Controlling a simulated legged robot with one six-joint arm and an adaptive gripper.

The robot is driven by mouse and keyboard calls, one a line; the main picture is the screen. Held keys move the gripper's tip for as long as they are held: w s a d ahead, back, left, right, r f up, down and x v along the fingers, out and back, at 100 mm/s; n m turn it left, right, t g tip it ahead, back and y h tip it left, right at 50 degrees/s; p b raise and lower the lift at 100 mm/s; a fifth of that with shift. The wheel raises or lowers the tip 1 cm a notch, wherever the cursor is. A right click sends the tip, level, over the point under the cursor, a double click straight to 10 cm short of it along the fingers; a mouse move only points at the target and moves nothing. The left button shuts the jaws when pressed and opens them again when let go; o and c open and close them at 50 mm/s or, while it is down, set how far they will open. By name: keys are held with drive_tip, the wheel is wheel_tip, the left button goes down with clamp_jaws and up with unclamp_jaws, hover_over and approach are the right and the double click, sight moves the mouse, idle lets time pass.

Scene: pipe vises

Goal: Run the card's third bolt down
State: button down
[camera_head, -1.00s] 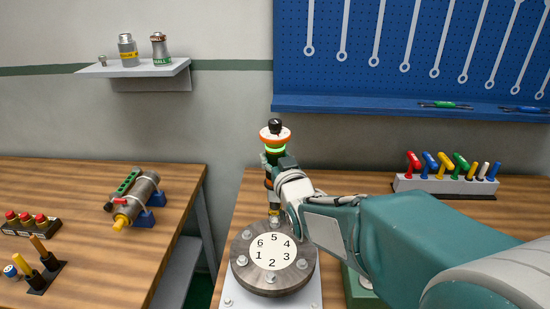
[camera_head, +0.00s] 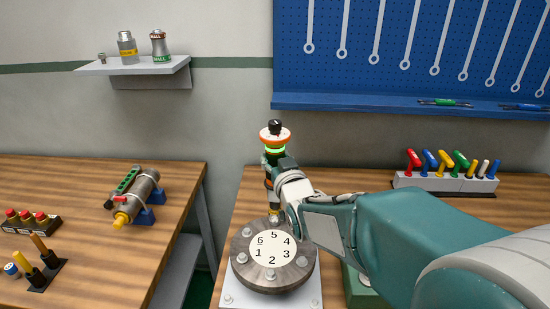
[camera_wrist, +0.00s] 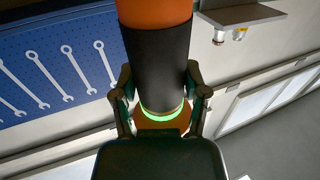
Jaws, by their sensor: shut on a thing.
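My gripper (camera_head: 276,174) is shut on an upright power tool (camera_head: 275,139) with an orange top, black knob and glowing green ring. In the wrist view, my gripper (camera_wrist: 160,108) has a finger on each side of the tool's dark barrel (camera_wrist: 156,50). The tool's lower end is at the bolt by number 5, at the back of the round grey flange (camera_head: 242,276); whether it is fully seated I cannot tell. The white number plate (camera_head: 272,248) reads 1 to 6. Other bolt heads show around the rim, including one by 2 (camera_head: 270,275). No separate card is recognizable.
A rack of coloured handles (camera_head: 445,182) stands back right. The blue pegboard (camera_head: 420,60) with wrenches is behind. A clamped pipe (camera_head: 138,198) and button box (camera_head: 30,221) are on the left bench. A green object (camera_head: 360,290) is partly hidden by my arm.

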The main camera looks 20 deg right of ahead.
drive_tip(key=shift+f, duration=1.15)
idle(1.9)
drive_tip(key=shift+r, duration=0.15)
idle(0.9)
